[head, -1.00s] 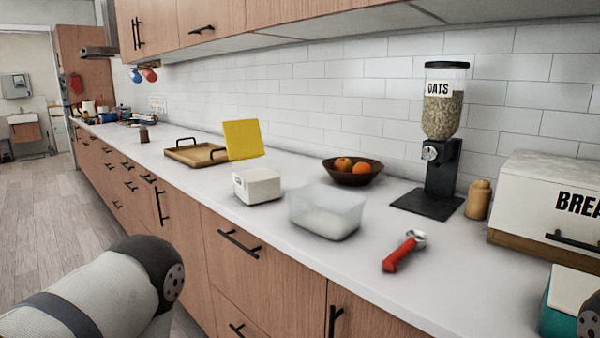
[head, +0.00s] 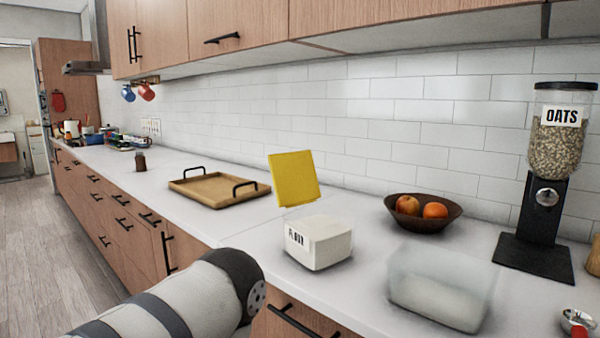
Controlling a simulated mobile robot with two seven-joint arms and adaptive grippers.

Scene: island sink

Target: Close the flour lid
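The flour box (head: 326,247) is a small white container with a black-lettered label on its left side, standing on the white counter in the head view. Its yellow lid (head: 292,179) stands raised and open behind the box, tilted slightly back. One of my arms comes in from the lower left, its rounded grey link in front of the counter edge, left of and below the flour box. No gripper fingers show in the view. My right arm is not in view.
A clear tub (head: 440,285) with white contents stands right of the flour box. A fruit bowl (head: 424,213) and an oats dispenser (head: 549,180) are behind and right. A wooden tray (head: 219,190) lies left. Bare counter lies between tray and flour box.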

